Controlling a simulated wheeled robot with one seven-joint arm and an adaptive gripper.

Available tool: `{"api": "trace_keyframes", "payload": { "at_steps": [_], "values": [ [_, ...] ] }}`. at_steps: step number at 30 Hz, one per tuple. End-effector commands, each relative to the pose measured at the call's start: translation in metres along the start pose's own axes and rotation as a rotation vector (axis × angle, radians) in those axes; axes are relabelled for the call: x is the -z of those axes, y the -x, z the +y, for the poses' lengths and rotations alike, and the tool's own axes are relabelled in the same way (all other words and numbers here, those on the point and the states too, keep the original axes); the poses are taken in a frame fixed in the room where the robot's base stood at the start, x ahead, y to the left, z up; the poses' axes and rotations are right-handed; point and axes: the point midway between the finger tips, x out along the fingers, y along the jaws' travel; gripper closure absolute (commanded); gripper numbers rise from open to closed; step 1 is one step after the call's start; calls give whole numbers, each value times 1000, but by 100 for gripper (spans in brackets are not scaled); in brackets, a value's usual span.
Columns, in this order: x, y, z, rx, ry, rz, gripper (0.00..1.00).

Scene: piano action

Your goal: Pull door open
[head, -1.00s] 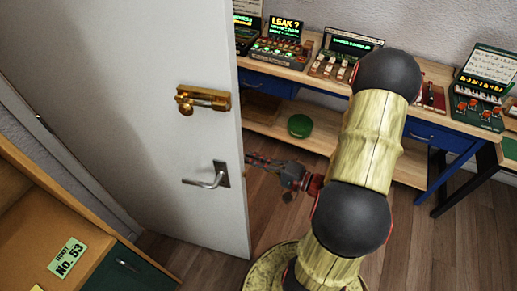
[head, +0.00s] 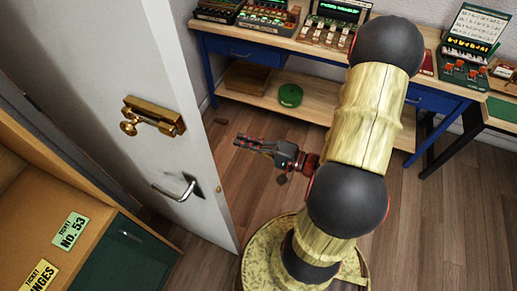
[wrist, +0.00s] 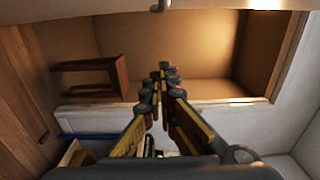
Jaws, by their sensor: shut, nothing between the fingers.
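The white door (head: 120,70) stands at the left in the head view, its free edge facing the middle of the picture. It carries a silver lever handle (head: 178,190) and, above it, a brass latch (head: 153,117) with a knob. My gripper (head: 242,141) is to the right of the door's edge in the picture, its fingers pointing left towards the door with a visible gap. The fingers are shut and empty; they also show in the middle of the wrist view (wrist: 165,78). I cannot tell the gripper's depth relative to the door.
A wooden workbench (head: 290,55) with several small devices runs along the back wall. A green round object (head: 290,95) lies on its lower shelf. An orange-brown cabinet (head: 40,215) with ticket signs stands at the lower left.

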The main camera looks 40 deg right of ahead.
Motion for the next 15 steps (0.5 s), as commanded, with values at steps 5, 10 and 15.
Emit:
{"api": "trace_keyframes", "payload": {
  "at_steps": [5, 10, 15],
  "values": [
    [28, 8, 1, -1, 1, -1, 100],
    [18, 33, -1, 0, 0, 1, 100],
    [10, 55, 0, 0, 0, 0, 100]
  ]
}}
